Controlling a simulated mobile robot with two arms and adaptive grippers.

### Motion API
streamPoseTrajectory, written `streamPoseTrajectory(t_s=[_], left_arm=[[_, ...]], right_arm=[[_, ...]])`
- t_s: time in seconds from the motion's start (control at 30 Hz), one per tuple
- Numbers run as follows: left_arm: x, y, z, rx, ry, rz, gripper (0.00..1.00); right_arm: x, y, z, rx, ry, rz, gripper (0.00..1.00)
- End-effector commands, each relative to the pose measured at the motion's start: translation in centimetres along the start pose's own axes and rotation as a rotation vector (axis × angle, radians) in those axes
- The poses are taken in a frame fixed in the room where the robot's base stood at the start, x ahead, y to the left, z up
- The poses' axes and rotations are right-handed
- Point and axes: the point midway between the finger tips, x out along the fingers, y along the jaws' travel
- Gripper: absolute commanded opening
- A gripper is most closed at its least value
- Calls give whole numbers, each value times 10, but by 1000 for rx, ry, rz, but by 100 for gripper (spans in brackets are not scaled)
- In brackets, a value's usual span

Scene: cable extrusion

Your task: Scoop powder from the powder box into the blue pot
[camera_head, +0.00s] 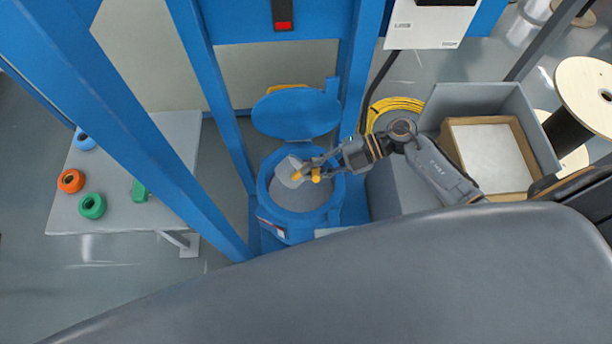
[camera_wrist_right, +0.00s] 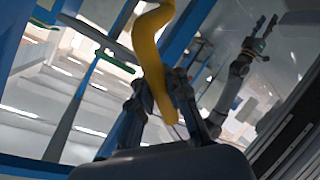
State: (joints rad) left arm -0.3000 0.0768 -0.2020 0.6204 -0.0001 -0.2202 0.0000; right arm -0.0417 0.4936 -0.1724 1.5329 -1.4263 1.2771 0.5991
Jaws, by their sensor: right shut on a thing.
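The blue pot (camera_head: 302,228) stands inside a blue frame, its round lid (camera_head: 296,113) open behind it; grey powder (camera_head: 301,197) shows inside. My right gripper (camera_head: 319,169) is over the pot's opening, shut on the yellow handle of a scoop with a pale, whitish head (camera_head: 290,172). I cannot tell whether the scoop holds powder. The yellow handle (camera_wrist_right: 152,55) also shows between the fingers in the right wrist view. The powder box (camera_head: 526,146), brown with pale powder inside, sits in a grey bin at right. My left gripper (camera_wrist_right: 263,28) shows open and empty in the right wrist view.
Blue frame posts (camera_head: 217,95) stand beside the pot. A yellow cable coil (camera_head: 394,107) lies behind my right arm. A grey table (camera_head: 119,215) at left holds blue, orange and green rolls. A large spool (camera_head: 584,88) stands at far right.

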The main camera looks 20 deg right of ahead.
Motion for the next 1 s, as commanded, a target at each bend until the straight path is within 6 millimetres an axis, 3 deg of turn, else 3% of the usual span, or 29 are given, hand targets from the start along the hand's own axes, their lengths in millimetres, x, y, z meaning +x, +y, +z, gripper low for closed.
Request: streamPoseTrajectory(t_s=[0.03,0.5,1.0], left_arm=[[11,-1,1,0,1,-1,37],[56,-3,5,-1,1,-4,37],[70,-3,6,-1,0,-5,37]], right_arm=[[-1,-4,6,4,12,15,0],[-23,-11,20,56,149,159,0],[-34,-10,22,78,208,221,0]])
